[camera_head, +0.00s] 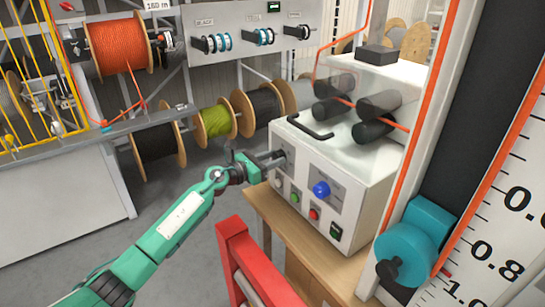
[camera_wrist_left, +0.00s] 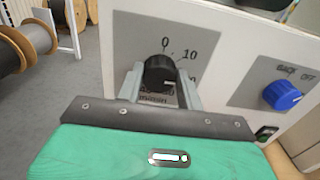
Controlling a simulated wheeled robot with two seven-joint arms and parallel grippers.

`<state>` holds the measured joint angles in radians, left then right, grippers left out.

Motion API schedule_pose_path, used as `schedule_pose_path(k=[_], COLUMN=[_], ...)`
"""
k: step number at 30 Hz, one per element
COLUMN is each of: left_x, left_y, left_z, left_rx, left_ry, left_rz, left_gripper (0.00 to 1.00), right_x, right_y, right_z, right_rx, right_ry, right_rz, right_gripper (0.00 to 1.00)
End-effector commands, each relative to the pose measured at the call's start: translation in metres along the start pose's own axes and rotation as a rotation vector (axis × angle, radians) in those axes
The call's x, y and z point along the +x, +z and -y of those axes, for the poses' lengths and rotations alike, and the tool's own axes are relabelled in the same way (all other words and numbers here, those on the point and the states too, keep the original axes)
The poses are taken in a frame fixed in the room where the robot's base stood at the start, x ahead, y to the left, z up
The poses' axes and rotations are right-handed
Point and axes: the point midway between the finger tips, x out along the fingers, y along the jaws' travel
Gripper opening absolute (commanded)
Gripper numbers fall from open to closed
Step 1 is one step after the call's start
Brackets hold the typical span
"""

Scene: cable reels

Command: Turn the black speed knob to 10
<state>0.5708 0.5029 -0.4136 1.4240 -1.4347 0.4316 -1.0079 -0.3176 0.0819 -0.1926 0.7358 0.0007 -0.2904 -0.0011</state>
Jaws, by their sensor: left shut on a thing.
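The black speed knob (camera_wrist_left: 160,73) sits on a grey dial plate on the white machine's front. In the left wrist view I read 0 above it and 10 at its upper right; the lower numbers are partly hidden. A pale mark on the knob shows at its lower right, away from the 10. My left gripper (camera_wrist_left: 160,88) is shut on the knob, one finger on each side. In the head view the left gripper (camera_head: 271,159) reaches the upper left of the machine front, and its fingers largely hide the knob. My right gripper is not in view.
The white machine (camera_head: 365,185) stands on a wooden bench (camera_head: 262,210). Its front also has a blue knob (camera_head: 321,189), a green button (camera_head: 294,198) and a red button (camera_head: 314,214). A red frame (camera_head: 232,245) stands in front. Cable reels (camera_head: 216,122) stand behind.

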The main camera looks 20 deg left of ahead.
Motion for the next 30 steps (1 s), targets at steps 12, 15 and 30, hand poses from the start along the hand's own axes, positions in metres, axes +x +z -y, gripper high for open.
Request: schedule_pose_path(k=[12, 15, 30], left_x=[0.000, 0.000, 0.000], left_y=[0.002, 0.002, -0.001], left_z=[-0.002, -0.002, -0.003], left_rx=[-0.367, -0.446, -0.672], left_ry=[0.001, 0.001, 0.001], left_rz=[-0.003, -0.002, -0.002], left_gripper=[0.14, 0.14, 0.14], right_x=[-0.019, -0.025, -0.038], right_y=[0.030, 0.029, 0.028], right_z=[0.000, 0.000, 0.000], right_rx=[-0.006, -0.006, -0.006], right_ry=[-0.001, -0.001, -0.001], right_rz=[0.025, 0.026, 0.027], right_gripper=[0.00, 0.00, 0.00])
